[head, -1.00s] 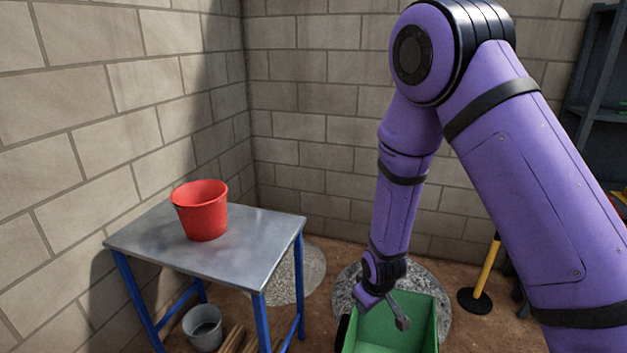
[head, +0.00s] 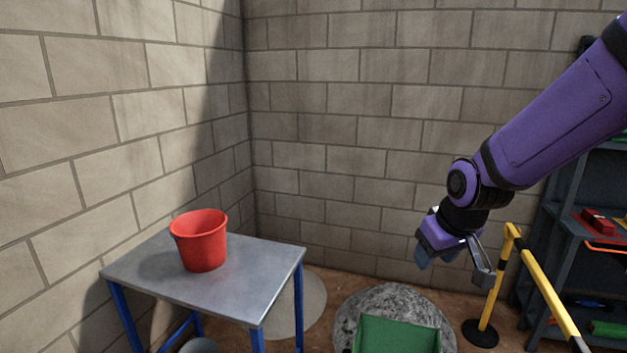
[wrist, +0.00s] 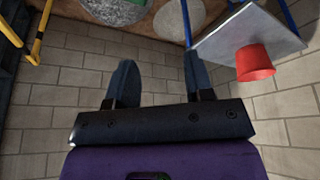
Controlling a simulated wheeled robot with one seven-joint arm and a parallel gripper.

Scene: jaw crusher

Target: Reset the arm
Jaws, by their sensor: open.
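My gripper (head: 455,268) is at the right of the head view, up in the air above and to the right of the green container. Its jaws are open and nothing shows between them. In the wrist view my gripper (wrist: 158,88) shows two spread fingers against the block wall and floor. My purple arm reaches in from the upper right of the head view.
A red bucket (head: 201,243) stands on a metal table (head: 240,285) with blue legs at the left. A green container (head: 398,336) is at the bottom, before a grey gravel pile (head: 385,300). A yellow barrier (head: 541,282) and dark shelves (head: 560,225) stand at the right.

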